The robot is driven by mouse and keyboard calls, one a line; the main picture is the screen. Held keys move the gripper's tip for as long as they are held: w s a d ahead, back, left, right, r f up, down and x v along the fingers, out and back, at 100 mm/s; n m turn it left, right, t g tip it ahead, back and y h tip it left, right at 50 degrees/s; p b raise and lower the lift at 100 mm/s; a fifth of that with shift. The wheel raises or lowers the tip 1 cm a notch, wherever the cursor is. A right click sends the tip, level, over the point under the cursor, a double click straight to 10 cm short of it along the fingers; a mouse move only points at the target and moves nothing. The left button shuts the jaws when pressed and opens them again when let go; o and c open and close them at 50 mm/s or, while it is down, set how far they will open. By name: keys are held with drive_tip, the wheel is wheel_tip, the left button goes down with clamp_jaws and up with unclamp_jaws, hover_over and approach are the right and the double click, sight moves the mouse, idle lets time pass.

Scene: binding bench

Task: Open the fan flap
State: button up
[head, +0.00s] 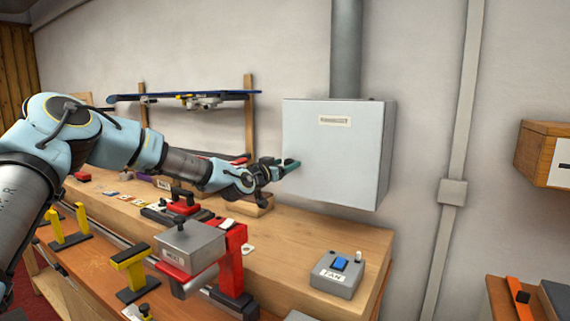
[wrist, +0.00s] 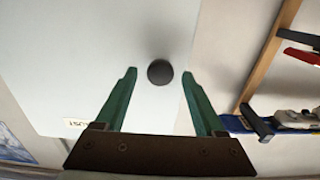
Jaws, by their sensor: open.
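The fan flap appears to be the pale grey front panel (head: 325,160) of a box on the wall, with a small label near its top. It looks closed in the head view. In the wrist view the same panel (wrist: 100,40) carries a round black knob (wrist: 160,72). My gripper (head: 290,163) is at the panel's left side, its green fingers open. In the wrist view my gripper (wrist: 159,76) has one fingertip on each side of the knob, with gaps showing on both sides. In the head view the knob is hidden by the gripper.
A grey duct (head: 346,50) rises from the box. Below, the wooden bench (head: 290,235) holds a grey fan switch box (head: 338,273) with a blue rocker, and a red press (head: 233,262). A blue-topped rack (head: 185,96) stands left of the box.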

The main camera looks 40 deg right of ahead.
clamp_jaws()
idle(0.5)
idle(0.8)
